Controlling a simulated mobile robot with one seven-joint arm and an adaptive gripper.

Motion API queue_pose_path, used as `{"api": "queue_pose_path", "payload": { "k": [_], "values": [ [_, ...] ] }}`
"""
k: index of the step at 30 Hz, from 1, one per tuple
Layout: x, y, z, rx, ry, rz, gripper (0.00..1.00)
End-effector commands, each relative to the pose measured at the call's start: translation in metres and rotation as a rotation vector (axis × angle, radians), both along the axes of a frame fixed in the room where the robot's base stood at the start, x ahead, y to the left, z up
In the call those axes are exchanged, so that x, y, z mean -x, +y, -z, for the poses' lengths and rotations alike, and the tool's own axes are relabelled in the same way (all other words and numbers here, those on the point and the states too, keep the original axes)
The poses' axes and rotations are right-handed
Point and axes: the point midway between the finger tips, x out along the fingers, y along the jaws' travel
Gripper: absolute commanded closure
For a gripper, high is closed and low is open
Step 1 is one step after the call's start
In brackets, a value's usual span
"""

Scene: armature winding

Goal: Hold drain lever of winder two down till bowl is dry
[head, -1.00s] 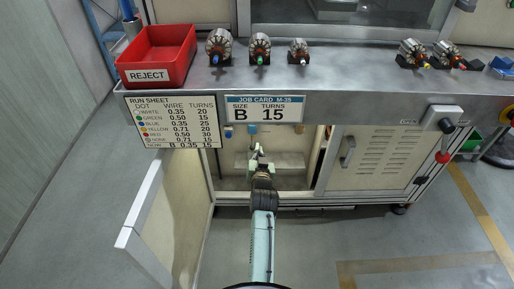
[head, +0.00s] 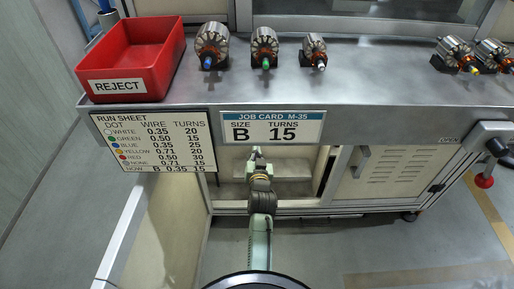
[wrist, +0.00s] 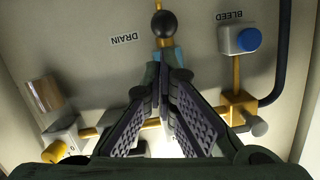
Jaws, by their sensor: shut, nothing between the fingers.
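My gripper (head: 256,153) reaches into the open lower cabinet under the bench. In the wrist view its two dark ridged fingers (wrist: 166,68) are shut with nothing held, their tips close together. Just beyond the tips is the drain lever, a black ball knob (wrist: 163,24) on a brass-coloured stem beside the upside-down DRAIN label (wrist: 125,38). I cannot tell whether the fingers touch the lever; its lower part is hidden behind them. A brownish, see-through cylinder (wrist: 50,94), perhaps the bowl, shows at the left; its liquid level cannot be read.
A blue BLEED button (wrist: 248,39) sits on a grey block at the right, with brass pipework below and a black hose beyond. The open cabinet door (head: 128,225) stands left of my arm. The job card (head: 273,128) and run sheet (head: 152,142) hang above.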

Motion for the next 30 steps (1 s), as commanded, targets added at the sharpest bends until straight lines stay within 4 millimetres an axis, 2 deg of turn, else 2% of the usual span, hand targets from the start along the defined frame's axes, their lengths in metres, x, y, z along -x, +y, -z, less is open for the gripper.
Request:
{"api": "queue_pose_path", "payload": {
  "k": [11,20,30],
  "values": [
    [0.002,0.000,0.004,0.000,0.001,0.000,1.00],
    [0.011,0.000,0.039,0.000,0.002,0.000,1.00],
    [0.011,0.000,0.036,0.000,0.001,0.001,1.00]
  ]
}}
